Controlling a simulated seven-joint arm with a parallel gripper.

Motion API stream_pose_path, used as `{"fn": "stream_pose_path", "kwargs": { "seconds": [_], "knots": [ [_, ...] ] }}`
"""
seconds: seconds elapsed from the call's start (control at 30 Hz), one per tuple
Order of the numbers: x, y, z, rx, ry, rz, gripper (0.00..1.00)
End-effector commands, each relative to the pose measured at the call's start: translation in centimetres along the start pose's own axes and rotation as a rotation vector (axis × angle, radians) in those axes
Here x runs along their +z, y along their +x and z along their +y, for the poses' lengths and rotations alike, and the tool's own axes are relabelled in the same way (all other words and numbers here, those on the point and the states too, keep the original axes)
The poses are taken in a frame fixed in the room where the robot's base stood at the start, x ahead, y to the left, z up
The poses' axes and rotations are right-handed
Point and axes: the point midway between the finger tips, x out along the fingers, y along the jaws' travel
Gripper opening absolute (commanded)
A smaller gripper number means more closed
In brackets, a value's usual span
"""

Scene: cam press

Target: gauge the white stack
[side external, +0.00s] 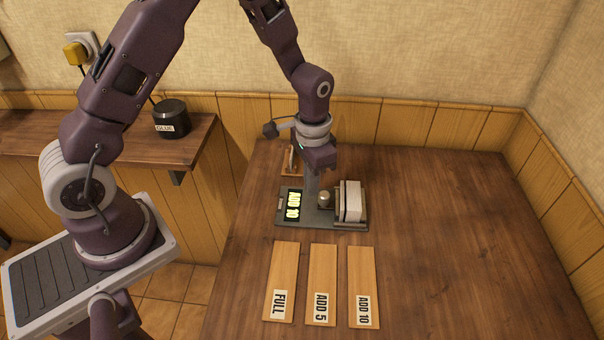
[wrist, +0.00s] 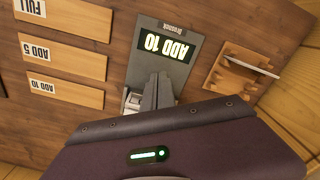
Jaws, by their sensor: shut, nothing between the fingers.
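The white stack (side external: 351,201) stands upright between plates at the right end of the grey press (side external: 322,224). A round metal knob (side external: 325,199) sits just left of it. The press display (side external: 293,206) reads ADD 10, and it also shows upside down in the wrist view (wrist: 164,47). My gripper (side external: 312,187) points down over the middle of the press, left of the stack. Its fingers also show in the wrist view (wrist: 158,92), shut with nothing between them. I cannot tell whether they touch the press. The gripper body hides most of the stack area in the wrist view.
Three wooden boards labelled FULL (side external: 283,270), ADD 5 (side external: 321,275) and ADD 10 (side external: 361,275) lie in front of the press. The table's right side is clear. A GLUE pot (side external: 170,118) sits on the side shelf.

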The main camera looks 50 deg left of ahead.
Motion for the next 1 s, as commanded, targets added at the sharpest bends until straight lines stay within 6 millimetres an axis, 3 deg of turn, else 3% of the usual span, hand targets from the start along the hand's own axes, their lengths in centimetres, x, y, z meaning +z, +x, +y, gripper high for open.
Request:
{"fn": "stream_pose_path", "kwargs": {
  "seconds": [0.6,1.0],
  "knots": [
    [0.1,3.2,0.0,0.001,0.001,-0.002,0.0],
    [0.0,3.6,0.0,0.0,0.0,-0.001,0.0]
  ]
}}
